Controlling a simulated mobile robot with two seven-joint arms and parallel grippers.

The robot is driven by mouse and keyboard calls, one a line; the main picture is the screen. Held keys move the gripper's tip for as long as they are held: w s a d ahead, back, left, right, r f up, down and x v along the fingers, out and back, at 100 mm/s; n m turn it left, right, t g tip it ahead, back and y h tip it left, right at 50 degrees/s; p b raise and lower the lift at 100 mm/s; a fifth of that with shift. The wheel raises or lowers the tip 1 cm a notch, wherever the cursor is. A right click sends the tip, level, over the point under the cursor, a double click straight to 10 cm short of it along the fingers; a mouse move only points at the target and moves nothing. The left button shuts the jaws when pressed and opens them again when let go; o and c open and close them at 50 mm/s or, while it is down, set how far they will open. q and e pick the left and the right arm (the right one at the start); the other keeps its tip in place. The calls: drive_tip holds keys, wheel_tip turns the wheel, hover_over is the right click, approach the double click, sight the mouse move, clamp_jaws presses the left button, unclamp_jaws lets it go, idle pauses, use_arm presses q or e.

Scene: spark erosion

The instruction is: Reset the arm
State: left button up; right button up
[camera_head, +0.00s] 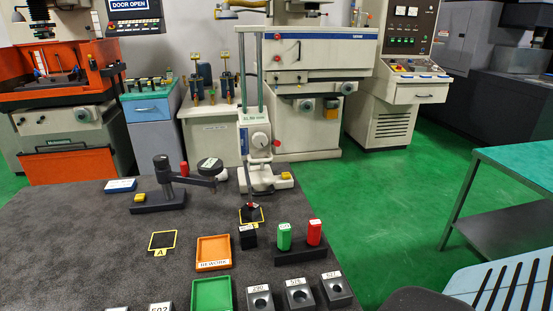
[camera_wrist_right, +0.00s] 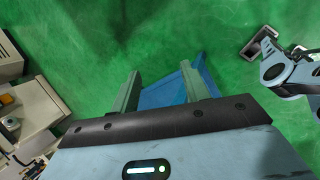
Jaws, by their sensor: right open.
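My right gripper (camera_wrist_right: 162,85) shows in the right wrist view. Its two grey-green fingers stand apart with nothing gripped between them. Green floor and a blue surface lie behind the fingers; I cannot tell what the blue surface is. The gripper is away from the dark worktable (camera_head: 90,240) and its objects. No gripper is recognisable in the head view, and my left gripper does not show in either view.
The dark table carries a gauge stand (camera_head: 172,190), a white height instrument (camera_head: 258,140), an orange tray (camera_head: 214,252), a green tray (camera_head: 211,294) and several numbered blocks. A green-topped bench (camera_head: 520,165) stands right. Green floor (camera_head: 370,200) between them is clear.

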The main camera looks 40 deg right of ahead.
drive_tip(key=s+a+f+m+y, duration=0.2)
drive_tip(key=a+m+y, duration=0.1)
drive_tip(key=a, duration=0.5)
drive_tip(key=s+a+f+m+y, duration=0.1)
drive_tip(key=s+a+m+y, duration=0.1)
drive_tip(key=a, duration=0.6)
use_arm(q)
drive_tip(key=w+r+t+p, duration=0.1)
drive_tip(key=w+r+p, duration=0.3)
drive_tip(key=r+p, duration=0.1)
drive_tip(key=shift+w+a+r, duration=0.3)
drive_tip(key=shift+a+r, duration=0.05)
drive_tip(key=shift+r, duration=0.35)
use_arm(e)
drive_tip(key=w+a+f+t+y, duration=0.1)
drive_tip(key=w+a+f+t, duration=0.2)
drive_tip(key=w+t, duration=0.5)
drive_tip(key=shift+w+a+f+t+y, duration=0.2)
drive_tip(key=shift+w+t+y, duration=0.2)
drive_tip(key=shift+w, duration=0.7)
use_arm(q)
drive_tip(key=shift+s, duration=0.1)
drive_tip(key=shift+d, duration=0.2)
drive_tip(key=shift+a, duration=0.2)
